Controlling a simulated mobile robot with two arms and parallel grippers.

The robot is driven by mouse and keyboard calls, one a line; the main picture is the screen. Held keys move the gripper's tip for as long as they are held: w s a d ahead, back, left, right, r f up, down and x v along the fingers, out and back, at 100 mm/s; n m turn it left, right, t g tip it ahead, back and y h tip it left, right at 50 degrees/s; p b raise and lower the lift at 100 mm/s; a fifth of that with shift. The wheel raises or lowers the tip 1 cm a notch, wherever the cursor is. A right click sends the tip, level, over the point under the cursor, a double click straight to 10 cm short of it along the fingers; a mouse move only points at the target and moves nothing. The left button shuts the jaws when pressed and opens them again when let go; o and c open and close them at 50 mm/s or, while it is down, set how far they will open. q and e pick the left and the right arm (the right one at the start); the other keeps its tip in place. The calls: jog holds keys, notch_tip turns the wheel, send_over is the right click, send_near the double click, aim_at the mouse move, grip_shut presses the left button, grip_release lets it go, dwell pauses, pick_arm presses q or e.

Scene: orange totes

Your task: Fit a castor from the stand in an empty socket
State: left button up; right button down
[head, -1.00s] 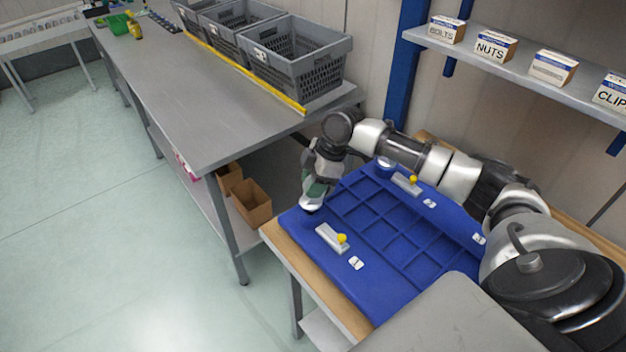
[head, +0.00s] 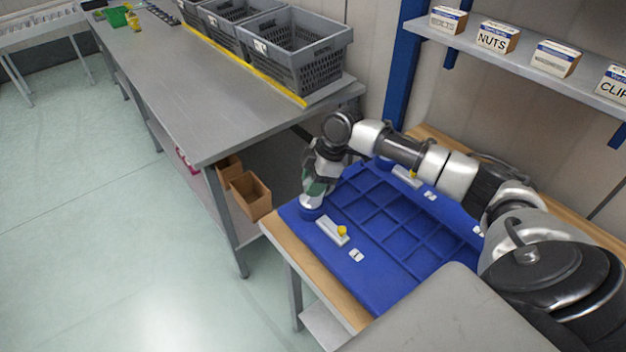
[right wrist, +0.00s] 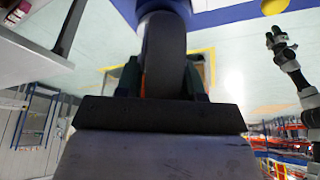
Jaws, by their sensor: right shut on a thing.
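My right gripper (head: 312,198) reaches down over the near left corner of the blue board (head: 380,255), which lies on a wooden-edged bench. In the right wrist view my right gripper (right wrist: 160,90) is shut on a castor (right wrist: 165,60), with its dark wheel between the fingers. In the head view its tip meets a round blue part at the board's corner. How far the castor sits in a socket there is hidden. The castor stand cannot be made out. In the right wrist view an arm, probably my left, hangs at the right; its gripper (right wrist: 271,39) is too small to judge.
A grey table (head: 220,110) with grey crates (head: 295,55) stands at the left. A shelf (head: 510,62) with labelled boxes is above right.

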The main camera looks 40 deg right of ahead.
jog(key=shift+f, duration=0.15)
dwell(0.4)
jog(key=c, duration=0.6)
grip_release()
jog(key=shift+f, duration=0.1)
jog(key=b+v, duration=0.2)
jog(key=v, duration=0.9)
jog(key=shift+f, duration=0.1)
